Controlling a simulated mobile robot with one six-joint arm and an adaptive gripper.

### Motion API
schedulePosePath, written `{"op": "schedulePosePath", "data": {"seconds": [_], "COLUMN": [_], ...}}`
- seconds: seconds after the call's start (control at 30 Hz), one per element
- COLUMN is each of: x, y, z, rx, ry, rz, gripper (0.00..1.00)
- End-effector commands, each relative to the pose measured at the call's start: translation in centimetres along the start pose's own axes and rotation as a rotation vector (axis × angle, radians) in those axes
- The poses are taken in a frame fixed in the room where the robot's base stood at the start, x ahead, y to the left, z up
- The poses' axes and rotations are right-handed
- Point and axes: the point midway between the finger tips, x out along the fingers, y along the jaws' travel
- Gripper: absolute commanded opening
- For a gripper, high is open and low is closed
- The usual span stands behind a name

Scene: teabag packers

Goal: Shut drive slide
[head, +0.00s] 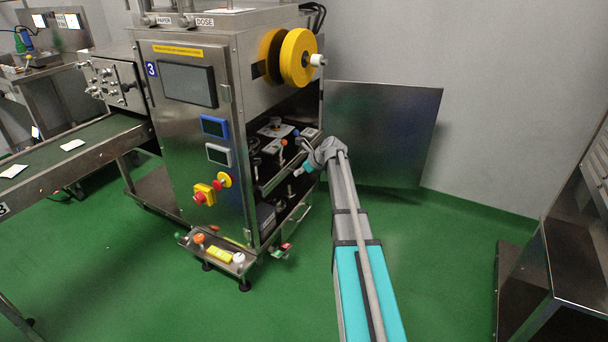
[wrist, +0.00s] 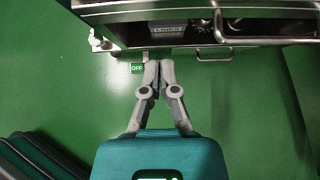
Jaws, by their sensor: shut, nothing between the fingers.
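The packing machine (head: 180,140) has an open side bay. A metal slide with a rail-like front edge (head: 283,178) shows in the bay, and a lower one with a bar handle (head: 297,222) sits beneath it. I cannot read which is the drive slide. In the wrist view a metal slide edge (wrist: 120,8) and a bar handle (wrist: 262,51) run across the top. My gripper (head: 298,173) is beside the bay's open side. In the wrist view my gripper (wrist: 158,64) is shut and empty, its tips just below the slide edge; contact cannot be told.
A metal panel (head: 385,135) stands behind my arm, by the wall. A green OFF tag (wrist: 137,68) is left of the fingertips. A steel table (head: 575,250) is at right. Green floor between is clear.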

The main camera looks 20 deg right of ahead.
Motion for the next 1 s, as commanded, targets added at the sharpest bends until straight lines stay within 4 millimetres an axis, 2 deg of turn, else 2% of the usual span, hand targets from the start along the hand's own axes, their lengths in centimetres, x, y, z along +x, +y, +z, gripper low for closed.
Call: {"op": "schedulePosePath", "data": {"seconds": [0.03,0.33,0.5,0.7,1.0], "x": [0.9,4.2,5.4,6.3,6.5], "y": [-0.1,0.0,-0.1,-0.1,0.0], "z": [-0.2,-0.2,1.7,2.6,2.8], "rx": [0.000,-0.001,-0.001,-0.001,0.000], "ry": [0.000,0.000,0.000,0.001,0.001], "rz": [0.000,0.001,0.001,0.000,0.000], "gripper": [0.00,0.00,0.00,0.00,0.00]}}
